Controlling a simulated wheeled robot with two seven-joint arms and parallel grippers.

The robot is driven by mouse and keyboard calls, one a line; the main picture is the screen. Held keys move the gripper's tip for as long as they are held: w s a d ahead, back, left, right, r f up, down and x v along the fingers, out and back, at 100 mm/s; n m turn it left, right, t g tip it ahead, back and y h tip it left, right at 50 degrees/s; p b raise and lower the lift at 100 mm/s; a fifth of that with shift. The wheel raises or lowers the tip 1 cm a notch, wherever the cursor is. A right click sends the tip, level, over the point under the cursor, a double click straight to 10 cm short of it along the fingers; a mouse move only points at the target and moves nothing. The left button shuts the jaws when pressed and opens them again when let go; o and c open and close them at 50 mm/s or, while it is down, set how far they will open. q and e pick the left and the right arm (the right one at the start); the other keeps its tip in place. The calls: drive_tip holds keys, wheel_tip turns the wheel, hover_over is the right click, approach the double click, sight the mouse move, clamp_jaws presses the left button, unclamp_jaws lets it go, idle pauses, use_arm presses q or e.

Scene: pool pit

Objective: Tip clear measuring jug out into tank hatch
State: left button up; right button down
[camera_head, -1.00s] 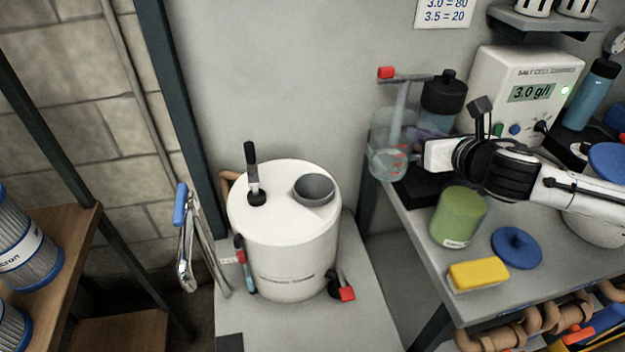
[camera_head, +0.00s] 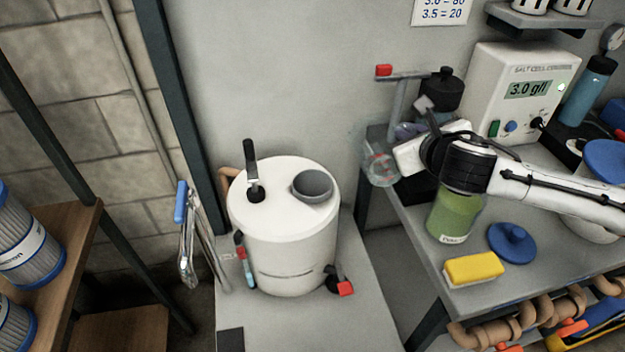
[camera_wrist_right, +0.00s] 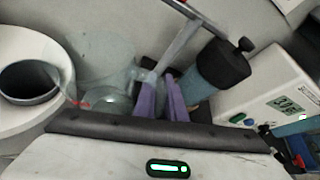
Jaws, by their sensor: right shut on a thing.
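The clear measuring jug (camera_head: 380,168), with red markings, is held at the left end of the right workbench. It looks tilted; its see-through outline is faint. In the right wrist view the jug (camera_wrist_right: 115,98) is just beyond my purple fingers. My right gripper (camera_head: 408,131) is shut on the jug, partly hidden by its own wrist; its fingers show in the wrist view (camera_wrist_right: 162,100). The tank hatch (camera_head: 313,185) is a round grey opening on top of the white tank (camera_head: 290,245), left of and apart from the jug. It also shows in the wrist view (camera_wrist_right: 28,82). My left gripper is not in view.
A post with a red-ended bar (camera_head: 398,76) and a dark-capped bottle (camera_head: 440,92) stand close behind my gripper. A black-handled fitting (camera_head: 252,170) rises beside the hatch. A green tub (camera_head: 452,218), yellow sponge (camera_head: 474,269) and blue lid (camera_head: 511,243) are on the bench.

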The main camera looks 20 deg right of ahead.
sight(361, 125)
drive_tip(key=a, duration=0.1)
drive_tip(key=a+n+h, duration=0.1)
drive_tip(key=w+a+n, duration=0.1)
drive_tip(key=shift+f, duration=0.3)
drive_tip(key=shift+w+a+r+n+h, duration=0.1)
drive_tip(key=shift+a+r+n+h, duration=0.1)
drive_tip(key=shift+a+n+h, duration=0.3)
drive_tip(key=shift+w+a+r+n+h, duration=0.1)
drive_tip(key=shift+a+r+n+h, duration=0.15)
drive_tip(key=shift+n+h, duration=0.3)
drive_tip(key=shift+a+n+g+h, duration=0.3)
drive_tip(key=shift+a+n+h, duration=0.15)
drive_tip(key=shift+n+h, duration=0.1)
drive_tip(key=shift+w+a+n+h, duration=0.2)
drive_tip(key=shift+a+n+h, duration=0.1)
drive_tip(key=shift+a+n, duration=0.35)
drive_tip(key=shift+w+a+r+n+h, duration=0.15)
drive_tip(key=shift+a+r+n, duration=0.1)
drive_tip(key=shift+a, duration=0.25)
drive_tip(key=shift+w+a+r+n+h, duration=0.1)
drive_tip(key=shift+w+a+r+h, duration=0.1)
drive_tip(key=shift+a, duration=0.25)
drive_tip(key=shift+a+r, duration=0.2)
drive_tip(key=shift+a, duration=0.25)
drive_tip(key=shift+w+a+r+n+h, duration=0.25)
drive_tip(key=shift+a+r+n+h, duration=0.2)
drive_tip(key=shift+a+n, duration=0.3)
drive_tip(key=shift+w+a+r+n+h, duration=0.2)
drive_tip(key=shift+a+r+n+h, duration=0.2)
drive_tip(key=shift+a+n, duration=0.35)
